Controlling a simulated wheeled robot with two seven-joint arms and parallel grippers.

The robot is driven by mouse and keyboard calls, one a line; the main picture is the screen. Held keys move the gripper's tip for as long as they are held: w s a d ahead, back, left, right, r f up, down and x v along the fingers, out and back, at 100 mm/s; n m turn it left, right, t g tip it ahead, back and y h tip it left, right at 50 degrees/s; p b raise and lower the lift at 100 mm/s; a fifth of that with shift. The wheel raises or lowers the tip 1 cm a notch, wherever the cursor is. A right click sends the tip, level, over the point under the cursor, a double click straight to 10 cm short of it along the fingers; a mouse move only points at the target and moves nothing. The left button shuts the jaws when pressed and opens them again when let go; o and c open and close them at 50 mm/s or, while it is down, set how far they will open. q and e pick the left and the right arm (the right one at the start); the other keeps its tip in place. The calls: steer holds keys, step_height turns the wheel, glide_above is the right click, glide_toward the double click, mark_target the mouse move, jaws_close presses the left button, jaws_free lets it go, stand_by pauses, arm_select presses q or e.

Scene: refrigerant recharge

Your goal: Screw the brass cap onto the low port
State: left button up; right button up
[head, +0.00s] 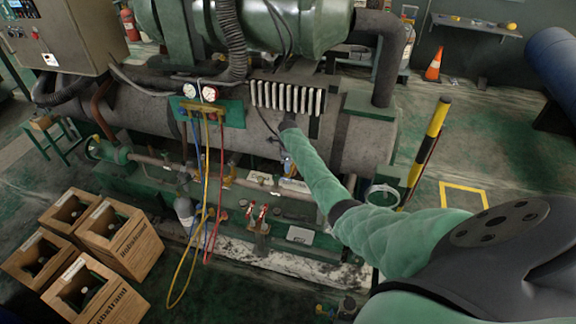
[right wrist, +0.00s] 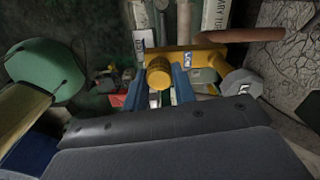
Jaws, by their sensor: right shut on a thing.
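In the right wrist view, my right gripper (right wrist: 158,92) has two blue fingers closed on the brass cap (right wrist: 158,74), a round, yellow-gold piece. In the head view, my right gripper (head: 288,162) is low in front of the large grey tank, small and partly hidden by my arm. My left gripper is not in view.
A gauge manifold (head: 208,108) with yellow, red and blue hoses hangs left of my right arm. Red-handled pliers-like tools (head: 257,216) stand below. Wooden crates (head: 120,238) are at the lower left. A yellow-black post (head: 428,140) stands right of my arm.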

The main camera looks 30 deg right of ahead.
steer(key=shift+f, duration=0.1)
steer(key=shift+a+m, duration=0.1)
steer(key=shift+m, duration=0.8)
steer(key=o, duration=1)
step_height(320, 180, up, 8)
steer(key=b, duration=0.3)
steer(key=shift+f, duration=0.15)
